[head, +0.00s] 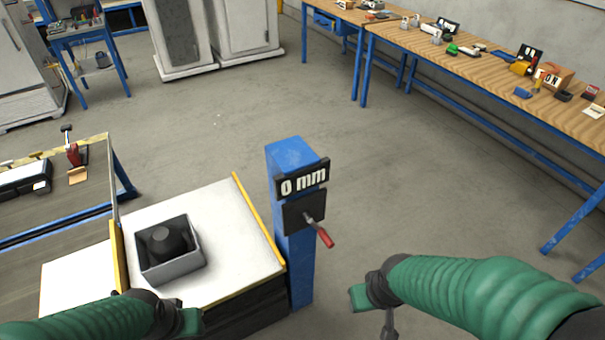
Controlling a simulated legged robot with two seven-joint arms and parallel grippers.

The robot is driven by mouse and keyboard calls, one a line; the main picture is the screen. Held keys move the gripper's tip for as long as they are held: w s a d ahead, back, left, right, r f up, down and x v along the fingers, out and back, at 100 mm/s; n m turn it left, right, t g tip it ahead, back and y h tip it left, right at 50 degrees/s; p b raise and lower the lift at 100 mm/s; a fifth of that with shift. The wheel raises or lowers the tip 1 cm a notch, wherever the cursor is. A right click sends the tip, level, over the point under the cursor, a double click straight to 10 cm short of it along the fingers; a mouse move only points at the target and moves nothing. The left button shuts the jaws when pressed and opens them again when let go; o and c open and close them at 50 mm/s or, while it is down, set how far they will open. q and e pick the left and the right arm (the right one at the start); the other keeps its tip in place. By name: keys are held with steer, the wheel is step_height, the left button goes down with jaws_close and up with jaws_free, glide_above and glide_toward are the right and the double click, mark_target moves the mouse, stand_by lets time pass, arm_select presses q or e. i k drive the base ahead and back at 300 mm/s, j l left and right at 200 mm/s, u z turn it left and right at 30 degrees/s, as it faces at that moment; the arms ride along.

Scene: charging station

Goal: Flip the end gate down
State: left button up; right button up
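A white platform (226,211) has a thin yellow strip (258,224) along its right edge, beside the blue post. Another upright yellow-edged plate (118,262) stands at the platform's left edge. I cannot tell for certain which of these is the end gate. The blue post (294,262) carries a "0 mm" sign and a lever with a red handle (324,237). My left gripper (188,321) is at the bottom, in front of the platform, apart from both strips. My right gripper (372,298) is right of the post, apart from the lever. Their finger openings are unclear.
A grey open box (198,257) with a dark round object (166,241) sits on the platform. A workbench (72,180) is at left, and a long wooden table (480,70) with several items is at back right. The floor (400,170) between is clear.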

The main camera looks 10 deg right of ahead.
mark_target(118, 255)
steer(key=u, duration=1.35)
